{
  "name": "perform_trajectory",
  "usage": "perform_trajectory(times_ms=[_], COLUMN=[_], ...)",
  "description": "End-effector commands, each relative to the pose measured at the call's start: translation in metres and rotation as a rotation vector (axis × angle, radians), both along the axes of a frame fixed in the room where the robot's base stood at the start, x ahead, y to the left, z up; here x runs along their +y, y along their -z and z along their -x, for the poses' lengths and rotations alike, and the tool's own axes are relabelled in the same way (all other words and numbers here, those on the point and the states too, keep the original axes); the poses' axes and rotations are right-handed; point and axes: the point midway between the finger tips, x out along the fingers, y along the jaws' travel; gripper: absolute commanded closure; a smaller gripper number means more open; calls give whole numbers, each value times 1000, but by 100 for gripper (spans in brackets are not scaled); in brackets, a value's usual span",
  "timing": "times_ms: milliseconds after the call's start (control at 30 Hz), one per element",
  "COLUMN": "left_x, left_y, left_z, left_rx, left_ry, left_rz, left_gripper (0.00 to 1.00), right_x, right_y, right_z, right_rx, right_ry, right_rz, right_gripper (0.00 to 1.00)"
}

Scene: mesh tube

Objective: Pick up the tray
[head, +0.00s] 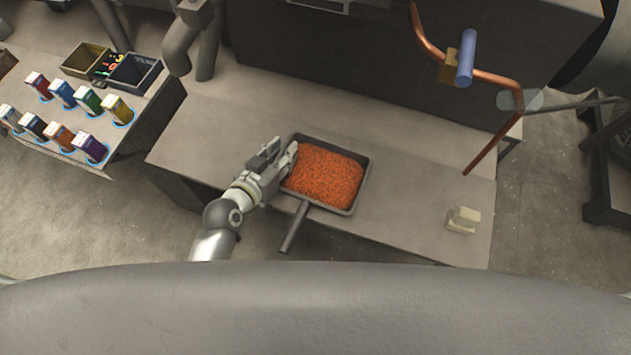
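The tray (349,211) is a dark grey square pan filled with orange granules (325,177). It lies on the grey workbench in the head view, and its handle (294,228) points down and to the left, past the bench's front edge. My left gripper (286,149) is at the tray's left rim, its light finger overlapping the rim and its dark finger outside it. The two fingers look apart. Whether they touch the rim cannot be told. My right gripper is not in view.
A small pale block (462,220) sits at the bench's right end. A bent copper pipe (430,45) with a blue cylinder (466,58) rises at the right. A left side table holds several coloured boxes (88,100) and two bins (134,72). The bench (215,125) is bare behind the tray.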

Motion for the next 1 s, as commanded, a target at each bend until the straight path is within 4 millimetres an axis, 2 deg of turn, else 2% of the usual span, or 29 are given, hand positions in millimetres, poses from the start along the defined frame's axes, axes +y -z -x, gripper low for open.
perform_trajectory(times_ms=[167, 300, 400, 1000], left_x=[0, 0, 0, 0], left_y=[0, 0, 0, -3], left_z=[0, 0, 0, 0], left_rx=[0, 0, 0, -2], left_ry=[0, 0, 0, 0], left_rz=[1, 1, 1, 3], left_gripper=[73, 91, 100, 100], right_x=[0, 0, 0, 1], right_y=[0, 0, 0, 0], right_z=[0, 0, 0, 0], right_rx=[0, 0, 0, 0], right_ry=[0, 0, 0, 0], right_rz=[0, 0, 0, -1], right_gripper=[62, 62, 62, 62])
